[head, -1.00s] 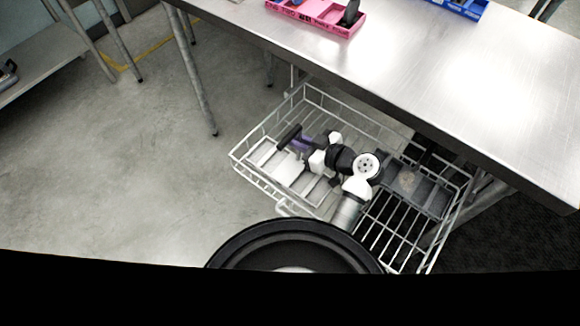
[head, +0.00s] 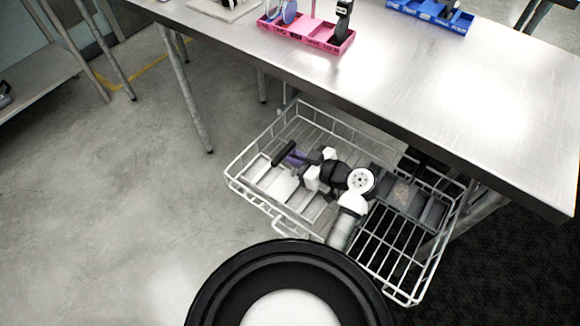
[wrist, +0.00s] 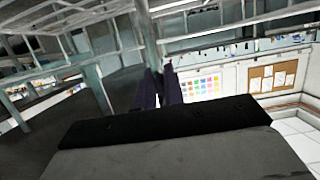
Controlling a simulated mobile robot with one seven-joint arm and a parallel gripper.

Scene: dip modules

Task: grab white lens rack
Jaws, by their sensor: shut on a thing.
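The white wire rack (head: 238,190) is a large open basket with grid sides, below the near edge of the metal table in the head view. My arm reaches across it from the front. My gripper (head: 285,153) is towards its left part, and its purple and black end shows there. In the wrist view, the dark purple fingers (wrist: 160,88) are close together at the foot of a pale upright bar, with pale wires above. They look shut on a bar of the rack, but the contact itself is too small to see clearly.
The metal table (head: 480,105) spans the upper right, with a pink tray (head: 325,39) and a blue tray (head: 440,15) on it. A table leg (head: 190,95) stands left of the rack. The concrete floor (head: 90,200) at left is clear.

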